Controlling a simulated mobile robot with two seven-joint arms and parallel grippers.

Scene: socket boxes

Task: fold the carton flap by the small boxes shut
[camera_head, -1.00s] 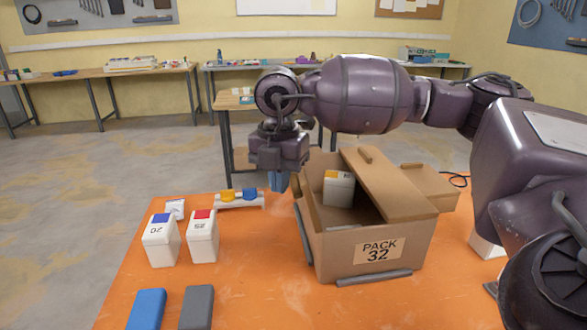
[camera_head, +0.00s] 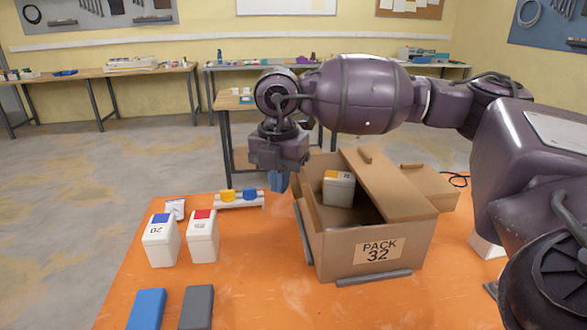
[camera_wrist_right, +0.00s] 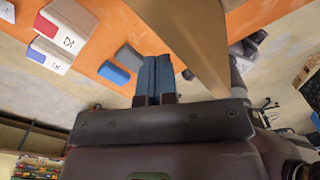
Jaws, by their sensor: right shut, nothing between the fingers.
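The open carton (camera_head: 335,258), labelled PACK 32, stands on the orange table. Its flap by the small boxes (camera_head: 302,236) hangs down outside the left wall, with a grey strip along its edge. The small white boxes, one blue-topped (camera_head: 160,245) and one red-topped (camera_head: 203,240), stand to its left. My right gripper (camera_head: 279,182) is shut and empty, pointing down just beyond the carton's far left corner. In the right wrist view its blue fingers (camera_wrist_right: 153,72) are beside a brown cardboard edge (camera_wrist_right: 190,40); contact is unclear. My left gripper is out of view.
Another flap (camera_head: 385,180) slants over the carton's right side. A white box (camera_head: 338,190) is inside. A white rack with yellow and blue pieces (camera_head: 238,201) is at back left. Blue (camera_head: 147,310) and grey (camera_head: 196,307) blocks lie at the front.

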